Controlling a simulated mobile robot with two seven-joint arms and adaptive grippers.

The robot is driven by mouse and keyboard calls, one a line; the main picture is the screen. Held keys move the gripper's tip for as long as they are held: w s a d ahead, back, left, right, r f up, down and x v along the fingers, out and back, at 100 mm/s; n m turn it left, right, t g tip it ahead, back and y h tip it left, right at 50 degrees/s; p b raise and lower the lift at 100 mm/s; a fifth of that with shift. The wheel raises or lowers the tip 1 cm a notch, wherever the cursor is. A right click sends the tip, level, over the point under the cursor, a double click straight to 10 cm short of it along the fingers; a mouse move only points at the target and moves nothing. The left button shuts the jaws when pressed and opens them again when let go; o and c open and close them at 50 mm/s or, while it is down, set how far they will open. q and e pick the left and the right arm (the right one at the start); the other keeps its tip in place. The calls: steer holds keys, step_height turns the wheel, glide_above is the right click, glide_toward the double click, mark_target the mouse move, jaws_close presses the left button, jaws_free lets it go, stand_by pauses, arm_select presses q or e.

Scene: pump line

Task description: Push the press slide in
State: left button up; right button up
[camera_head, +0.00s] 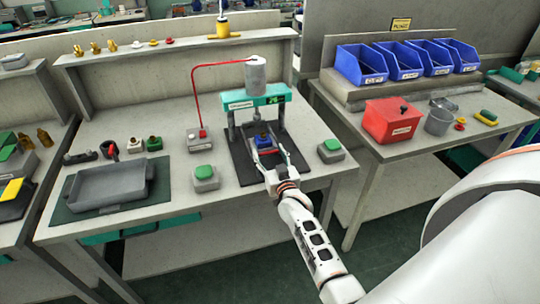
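The press (257,96) stands at the back right of the middle bench, with a teal crossbar, a lit green display and a grey cylinder on top. Under the crossbar is the press slide area, where a small blue part (262,138) sits on a dark holder. My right gripper (268,153) is at the front of the press, just before the blue part, with its two fingers spread apart. Whether the fingers touch the slide cannot be told, as the gripper hides its front. My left gripper is not in view.
Green-topped button boxes stand left (205,178) and right (331,150) of the press. A grey tray (110,187) lies on the left of the bench. A red box (391,120) and blue bins (361,65) are on the right bench.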

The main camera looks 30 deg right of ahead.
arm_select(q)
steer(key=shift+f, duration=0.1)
arm_select(e)
steer(key=shift+a, duration=0.15)
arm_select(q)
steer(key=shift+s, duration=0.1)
arm_select(e)
steer(key=v, duration=1.2)
